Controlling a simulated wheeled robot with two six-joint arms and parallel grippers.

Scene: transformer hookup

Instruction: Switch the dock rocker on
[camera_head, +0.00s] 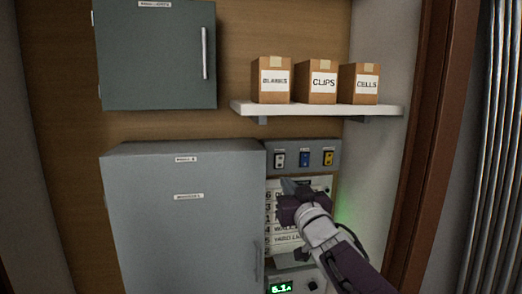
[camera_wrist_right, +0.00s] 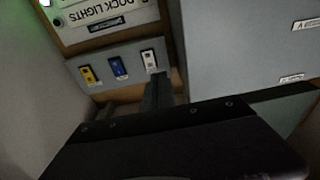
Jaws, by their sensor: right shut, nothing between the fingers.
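A grey switch strip (camera_head: 318,149) on the back wall carries three rockers: white (camera_head: 279,160), blue (camera_head: 304,159) and yellow (camera_head: 328,158). Their small labels are too small to read, so I cannot tell which is the dock one. My right gripper (camera_head: 288,186) is shut and empty, just below the strip in front of the label board. In the right wrist view, upside down, the shut fingers (camera_wrist_right: 158,90) point close to the white rocker (camera_wrist_right: 149,60); contact cannot be told. The blue (camera_wrist_right: 119,67) and yellow (camera_wrist_right: 90,76) rockers are clear of them. My left gripper is out of view.
A large grey cabinet (camera_head: 185,225) stands left of the strip. A shelf (camera_head: 385,110) above holds three labelled boxes (camera_head: 322,82). A label board (camera_head: 285,238) and a green display (camera_head: 282,287) are below. A "DOCK LIGHTS" plate (camera_wrist_right: 115,12) shows beside the strip.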

